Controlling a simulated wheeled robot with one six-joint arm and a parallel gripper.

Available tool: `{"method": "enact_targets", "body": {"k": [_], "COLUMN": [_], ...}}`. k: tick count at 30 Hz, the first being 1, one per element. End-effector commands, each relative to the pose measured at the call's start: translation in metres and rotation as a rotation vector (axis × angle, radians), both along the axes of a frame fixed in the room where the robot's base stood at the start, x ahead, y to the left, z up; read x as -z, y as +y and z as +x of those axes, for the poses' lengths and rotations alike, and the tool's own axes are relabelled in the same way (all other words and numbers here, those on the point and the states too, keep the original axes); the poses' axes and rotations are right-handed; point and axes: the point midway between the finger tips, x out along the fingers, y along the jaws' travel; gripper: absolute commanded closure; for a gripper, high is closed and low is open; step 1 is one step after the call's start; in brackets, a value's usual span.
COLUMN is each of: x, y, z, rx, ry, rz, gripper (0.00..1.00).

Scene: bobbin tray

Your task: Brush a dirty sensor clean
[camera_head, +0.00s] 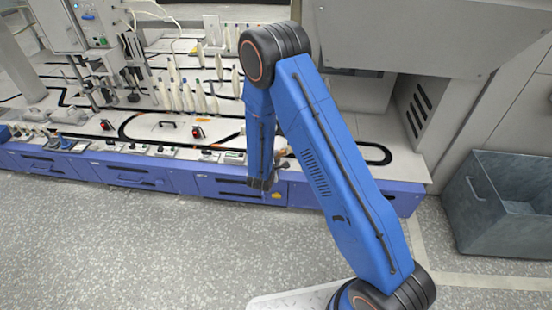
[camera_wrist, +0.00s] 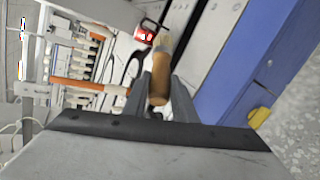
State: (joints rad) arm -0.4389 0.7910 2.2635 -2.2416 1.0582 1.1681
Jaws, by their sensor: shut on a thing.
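My gripper (camera_wrist: 160,92) is shut on a brush with a wooden handle (camera_wrist: 160,78) and pale bristles (camera_wrist: 163,41), which point away from the wrist. In the head view my arm mostly hides the gripper and the brush near the bench's front edge. A red sensor (camera_wrist: 145,32) shows just past the bristle end in the wrist view; whether they touch cannot be told. In the head view, two red sensors, a left one (camera_head: 106,124) and a right one (camera_head: 197,132), sit on the bench top. Dirt on them is too small to tell.
The white bench top (camera_head: 225,129) carries black tracks and several upright bobbins (camera_head: 187,97). Blue drawers (camera_head: 140,178) form its front. A machine (camera_head: 85,22) stands at the back left. A grey bin (camera_head: 478,228) stands on the right. The floor in front is clear.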

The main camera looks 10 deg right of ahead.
Motion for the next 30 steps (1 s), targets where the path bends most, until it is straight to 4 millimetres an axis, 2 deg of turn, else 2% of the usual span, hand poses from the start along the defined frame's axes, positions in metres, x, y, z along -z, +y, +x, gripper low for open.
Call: {"method": "enact_targets", "body": {"k": [22,30], "x": [0.0,-0.002], "y": [-0.003,0.01], "z": [0.01,0.013], "rx": [0.0,-0.001], "ry": [0.0,-0.002], "rz": [0.0,0.0], "gripper": [0.98,0.98]}}
